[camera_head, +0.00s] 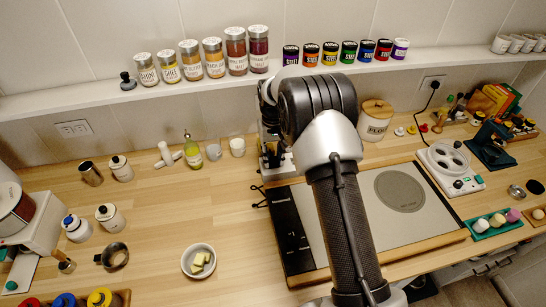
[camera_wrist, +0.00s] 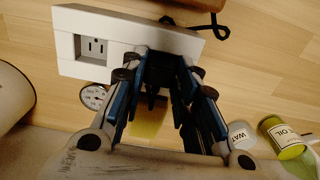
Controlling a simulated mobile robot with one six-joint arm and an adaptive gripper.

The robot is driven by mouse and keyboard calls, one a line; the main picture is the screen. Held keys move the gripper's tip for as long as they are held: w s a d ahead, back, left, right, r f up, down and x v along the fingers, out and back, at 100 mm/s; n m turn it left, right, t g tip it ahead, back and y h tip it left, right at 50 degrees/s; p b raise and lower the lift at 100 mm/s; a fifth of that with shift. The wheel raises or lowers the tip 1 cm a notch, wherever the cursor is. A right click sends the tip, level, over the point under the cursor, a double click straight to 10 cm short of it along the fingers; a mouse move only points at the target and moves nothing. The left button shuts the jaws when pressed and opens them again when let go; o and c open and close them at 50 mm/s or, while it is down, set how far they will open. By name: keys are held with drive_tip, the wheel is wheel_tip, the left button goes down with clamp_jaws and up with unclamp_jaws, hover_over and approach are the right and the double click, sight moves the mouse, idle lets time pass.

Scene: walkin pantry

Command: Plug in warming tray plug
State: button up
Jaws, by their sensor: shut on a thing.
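The warming tray (camera_head: 436,212) lies on the counter, with a flat grey top, a round dark disc and a black control strip. A short black cord shows beside its left edge. In the wrist view my gripper (camera_wrist: 163,80) is shut on a dark plug (camera_wrist: 158,68), largely hidden between the fingers. The plug is at the right part of a white outlet block (camera_wrist: 71,66); I cannot tell whether it is seated. The left socket (camera_wrist: 96,48) is visible and empty. A black cord (camera_wrist: 216,28) runs behind the block. My arm hides most of the gripper in the head view.
A green oil bottle (camera_head: 192,150) and small jars stand left of my gripper. A flour canister (camera_head: 375,122) stands right. A shelf (camera_head: 130,92) with spice jars runs above. A bowl (camera_head: 198,261) sits on the front counter, with bare wood around it.

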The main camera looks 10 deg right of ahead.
drive_tip(key=shift+r, duration=0.1)
drive_tip(key=o, duration=1.1)
drive_tip(key=shift+f, duration=0.2)
drive_tip(key=shift+c, duration=0.2)
